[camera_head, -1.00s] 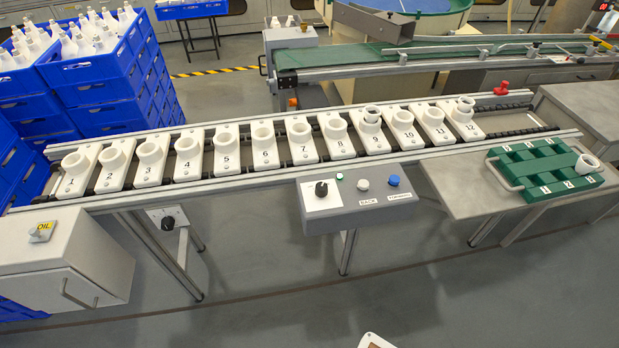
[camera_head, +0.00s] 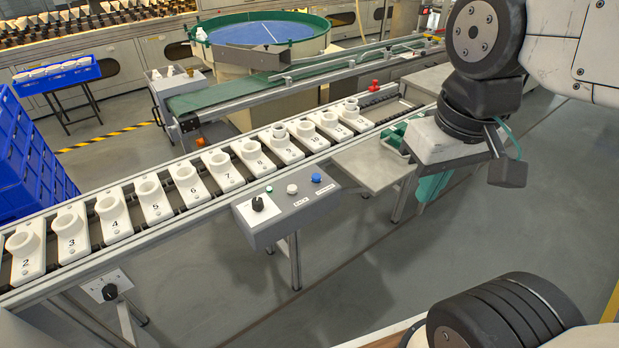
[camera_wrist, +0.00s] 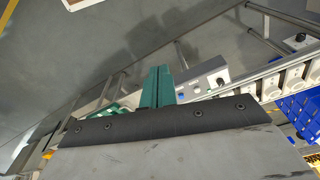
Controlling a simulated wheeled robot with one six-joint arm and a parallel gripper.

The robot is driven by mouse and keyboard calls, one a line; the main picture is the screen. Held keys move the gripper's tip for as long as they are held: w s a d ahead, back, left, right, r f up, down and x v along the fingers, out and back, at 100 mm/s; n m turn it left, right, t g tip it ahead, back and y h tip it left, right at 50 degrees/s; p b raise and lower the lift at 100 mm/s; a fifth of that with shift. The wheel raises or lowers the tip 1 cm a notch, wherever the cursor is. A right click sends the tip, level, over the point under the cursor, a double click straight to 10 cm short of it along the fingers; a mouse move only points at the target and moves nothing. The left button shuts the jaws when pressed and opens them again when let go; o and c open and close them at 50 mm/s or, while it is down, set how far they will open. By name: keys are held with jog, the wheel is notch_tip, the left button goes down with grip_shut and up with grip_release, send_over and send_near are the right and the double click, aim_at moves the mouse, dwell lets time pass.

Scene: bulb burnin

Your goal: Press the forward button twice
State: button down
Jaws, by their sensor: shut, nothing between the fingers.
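The forward button is the blue button (camera_head: 316,178) at the right end of the grey control box (camera_head: 286,214) on the conveyor's front side. The white back button (camera_head: 292,189) is left of it. In the wrist view the blue button (camera_wrist: 181,96) shows just right of my green fingers. My gripper (camera_head: 432,188) hangs at the right in the head view, partly hidden by my wrist. Its fingers (camera_wrist: 157,72) are together and empty. It is apart from the box, to the right of the button.
A black knob (camera_head: 257,203) and a small green light (camera_head: 268,189) are on the same box. Numbered white holders stand along the conveyor (camera_head: 125,235). A green tray (camera_head: 393,137) is partly hidden behind my arm. Open floor (camera_head: 370,270) lies in front.

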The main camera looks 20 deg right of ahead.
jog(key=w+d+f+n+t+h, duration=0.1)
jog(key=w+d+h, duration=0.15)
jog(key=w, duration=0.45)
jog(key=w+d+n+t+h, duration=0.1)
jog(key=w+d+t, duration=0.1)
jog(key=w+d, duration=0.35)
jog(key=n+t+y, duration=0.4)
jog(key=n+y, duration=0.4)
jog(key=n, duration=0.5)
send_over(319, 178)
notch_tip(319, 178, down, 16)
jog(key=shift+d, duration=0.1)
jog(key=shift+f, duration=4.35)
jog(key=shift+f, duration=0.1)
jog(key=shift+f, duration=0.3)
